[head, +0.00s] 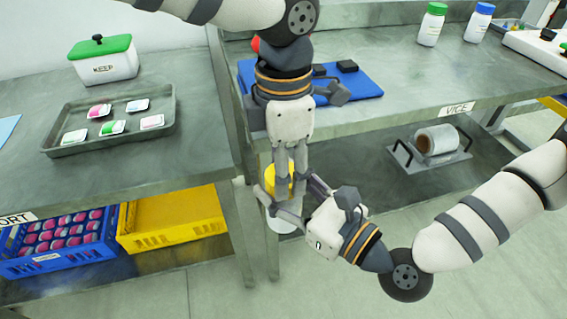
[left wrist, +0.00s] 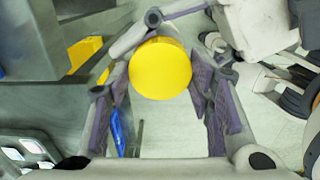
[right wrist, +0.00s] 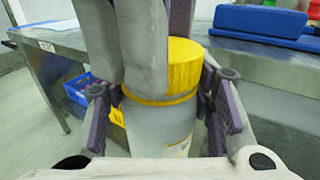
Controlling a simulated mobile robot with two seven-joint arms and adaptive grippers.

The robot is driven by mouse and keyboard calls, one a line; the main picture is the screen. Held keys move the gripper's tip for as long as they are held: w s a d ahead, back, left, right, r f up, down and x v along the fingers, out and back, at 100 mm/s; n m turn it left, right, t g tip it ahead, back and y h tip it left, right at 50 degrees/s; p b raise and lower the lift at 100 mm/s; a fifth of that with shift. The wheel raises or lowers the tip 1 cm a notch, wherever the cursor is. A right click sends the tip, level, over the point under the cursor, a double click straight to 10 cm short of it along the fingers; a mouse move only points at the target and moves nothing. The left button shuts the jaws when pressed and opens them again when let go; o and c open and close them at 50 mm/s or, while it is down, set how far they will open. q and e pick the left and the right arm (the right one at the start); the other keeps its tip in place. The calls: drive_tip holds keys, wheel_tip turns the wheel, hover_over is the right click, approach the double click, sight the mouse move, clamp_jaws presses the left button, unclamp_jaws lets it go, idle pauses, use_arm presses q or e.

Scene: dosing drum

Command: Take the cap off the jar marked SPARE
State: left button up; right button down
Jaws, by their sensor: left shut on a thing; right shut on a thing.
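A white jar (head: 281,224) with a yellow cap (head: 269,180) is held in the air between my two grippers, in front of the gap between the benches. My left gripper (head: 290,176) comes down from above and is shut on the yellow cap, which shows round between its fingers in the left wrist view (left wrist: 160,69). My right gripper (head: 288,203) is shut on the jar's body from the side; the white body shows in the right wrist view (right wrist: 158,128). The cap sits on the jar. A label edge shows on the body, but its marking cannot be read.
Jars with a green cap (head: 432,24) and a blue cap (head: 479,22) stand on the bench marked VICE. A blue mat (head: 362,84) lies on that bench. A tray (head: 163,132) and KEEP box (head: 105,66) stand on the left bench. The floor below is clear.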

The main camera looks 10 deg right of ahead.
use_arm(q)
drive_tip(key=shift+n, duration=1.4)
drive_tip(key=shift+r, duration=0.15)
drive_tip(key=shift+r, duration=1)
